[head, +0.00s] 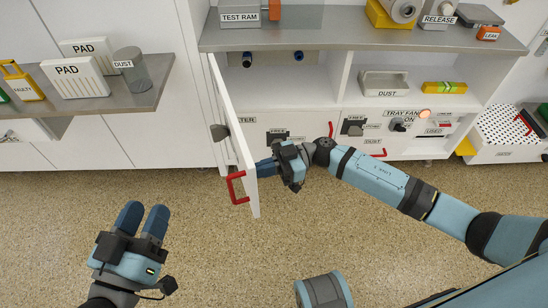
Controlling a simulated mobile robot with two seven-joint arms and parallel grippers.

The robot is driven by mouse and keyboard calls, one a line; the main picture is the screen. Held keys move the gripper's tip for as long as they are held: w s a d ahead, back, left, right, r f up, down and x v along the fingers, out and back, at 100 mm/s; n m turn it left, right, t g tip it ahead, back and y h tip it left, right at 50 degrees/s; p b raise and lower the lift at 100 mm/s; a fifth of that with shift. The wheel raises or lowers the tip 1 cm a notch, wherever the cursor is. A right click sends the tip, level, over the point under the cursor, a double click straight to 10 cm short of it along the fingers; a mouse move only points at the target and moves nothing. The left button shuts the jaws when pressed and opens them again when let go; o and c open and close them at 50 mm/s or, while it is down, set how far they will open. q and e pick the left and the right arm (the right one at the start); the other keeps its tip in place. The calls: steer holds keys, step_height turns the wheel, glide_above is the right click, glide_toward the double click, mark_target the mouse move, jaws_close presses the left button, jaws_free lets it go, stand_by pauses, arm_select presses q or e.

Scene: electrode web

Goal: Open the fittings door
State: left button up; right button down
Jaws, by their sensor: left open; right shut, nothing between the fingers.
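A white cabinet door (231,130) with a red handle (237,187) stands swung out from the cabinet, seen nearly edge-on. I can read no label on it. My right gripper (264,168) is shut and empty on the inner side of the door. Its fingertips are at or very near the door's inner face near the free edge; I cannot tell whether they touch. My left gripper (143,218) is open and empty, low at the left, apart from the door and above the floor.
The open shelf (300,85) behind the door holds dark round fittings, a DUST tray (384,84) and a yellow-green block (444,87). A worktop (330,38) runs above. A grey side shelf (110,100) with PAD boxes stands at left. The speckled floor (220,250) is clear in front.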

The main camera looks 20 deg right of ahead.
mark_target(231, 178)
steer(key=shift+m+t, duration=0.3)
steer(key=shift+t, duration=0.2)
steer(key=a+p, duration=0.1)
steer(key=a, duration=0.1)
steer(key=a+r+p, duration=0.1)
steer(key=a, duration=0.1)
steer(key=shift+s+a+p, duration=0.2)
steer(key=shift+a+p, duration=0.1)
steer(key=shift+a, duration=0.05)
steer(key=a, duration=0.2)
steer(key=a+p, duration=0.1)
steer(key=shift+a+f, duration=0.1)
steer(key=shift+f, duration=0.15)
steer(key=shift+a+f, duration=0.15)
steer(key=shift+a, duration=0.2)
arm_select(q)
steer(key=shift+a+r+y, duration=0.3)
steer(key=shift+a+y, duration=0.45)
steer(key=shift+y, duration=0.05)
